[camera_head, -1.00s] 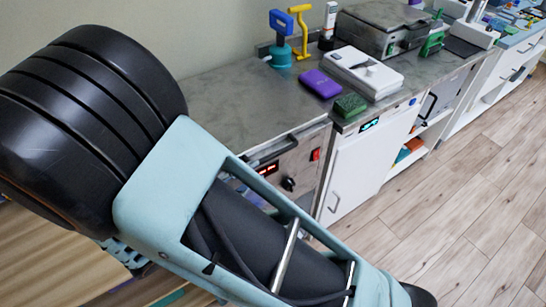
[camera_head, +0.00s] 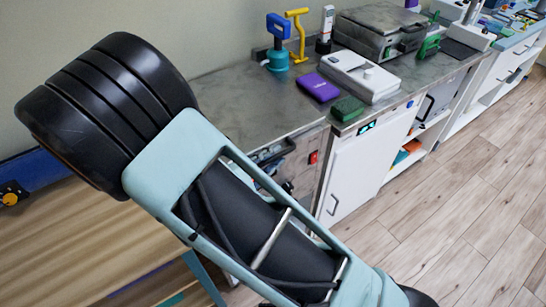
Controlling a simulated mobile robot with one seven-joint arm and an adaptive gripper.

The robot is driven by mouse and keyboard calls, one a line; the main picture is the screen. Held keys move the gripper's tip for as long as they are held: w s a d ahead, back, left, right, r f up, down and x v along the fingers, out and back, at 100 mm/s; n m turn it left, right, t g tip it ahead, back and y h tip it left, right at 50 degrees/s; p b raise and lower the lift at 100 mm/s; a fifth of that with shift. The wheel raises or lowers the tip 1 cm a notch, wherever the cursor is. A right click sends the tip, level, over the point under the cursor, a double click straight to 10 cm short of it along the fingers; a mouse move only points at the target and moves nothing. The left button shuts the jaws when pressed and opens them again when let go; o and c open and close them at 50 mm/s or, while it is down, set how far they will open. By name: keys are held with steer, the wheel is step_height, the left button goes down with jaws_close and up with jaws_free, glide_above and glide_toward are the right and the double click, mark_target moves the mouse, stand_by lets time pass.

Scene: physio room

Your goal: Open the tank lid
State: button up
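A metal-topped unit (camera_head: 245,108) stands against the wall, with a flat grey top that looks shut. A dark bar handle (camera_head: 274,153) runs along its upper front edge. I cannot tell for certain whether this unit is the tank. A closed steel box (camera_head: 381,30) with a flat lid and front fittings stands farther back on the counter. My arm crosses the foreground and covers much of the unit's front. I cannot make out my gripper's fingertips.
A blue-and-teal tool (camera_head: 278,42), a yellow T-handle (camera_head: 298,33), a purple box (camera_head: 320,87), a green block (camera_head: 348,108) and a white device (camera_head: 360,75) stand on the counter. A wooden bench (camera_head: 90,245) is at left. The floor (camera_head: 440,210) at right is clear.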

steer(key=shift+c, duration=0.4)
jaws_close()
